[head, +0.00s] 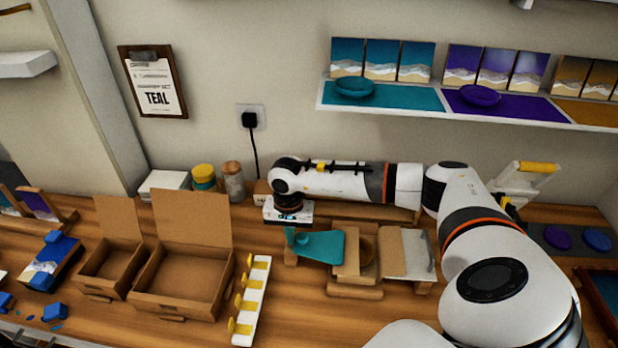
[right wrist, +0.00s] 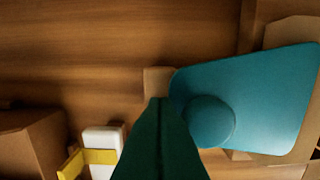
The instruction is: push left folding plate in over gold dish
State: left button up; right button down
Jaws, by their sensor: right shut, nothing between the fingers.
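The left folding plate (head: 322,246) is a flat teal panel at the left side of a tan wooden fixture (head: 356,292). In the right wrist view the teal plate (right wrist: 265,95) has a round teal knob (right wrist: 211,122) near its left end. A brown-gold round hollow, apparently the gold dish (head: 368,249), shows in part at the fixture's middle, right of the plate. My right gripper (head: 290,236) points down at the plate's left end. Its dark green fingers (right wrist: 160,102) are shut and empty, just left of the knob; contact cannot be told. My left gripper is out of view.
A pale grey panel (head: 406,254) lies at the fixture's right. A white rack with yellow pegs (head: 252,300) stands to the left, beside open cardboard boxes (head: 185,280). A jar (head: 232,180) stands behind. Bare wood lies between rack and fixture.

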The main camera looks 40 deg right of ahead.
jog(key=shift+w+a+b, duration=1)
jog(key=shift+w+a, duration=0.65)
jog(key=shift+w, duration=0.25)
notch_tip(320, 180, up, 10)
jog(key=p, duration=0.5)
